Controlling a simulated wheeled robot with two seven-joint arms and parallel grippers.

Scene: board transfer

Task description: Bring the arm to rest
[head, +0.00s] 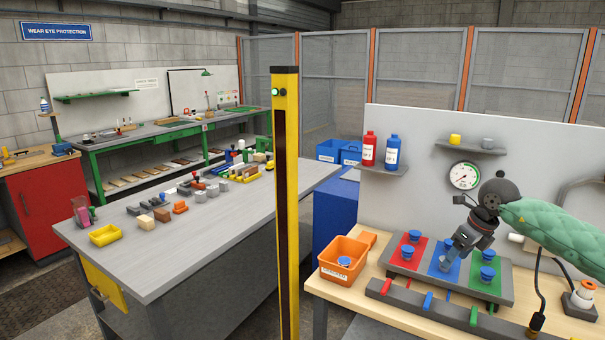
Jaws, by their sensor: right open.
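My right arm comes in from the right in a green sleeve. Its dark gripper (449,254) points down over the blue section (433,266) of a grey board (503,291) on the light wooden bench. The gripper is open; I cannot tell whether its fingers touch anything, as it partly hides that section. Blue knobbed pieces stand on the red section (402,246), the blue section and the green section (493,287). My left gripper is out of view.
An orange bin (343,259) holds a blue and white piece, left of the board. A dark rail (400,293) with coloured pegs lies in front. A shelf with red (369,149) and blue bottles (392,153) and a gauge (464,175) are behind. A yellow post (286,200) stands left.

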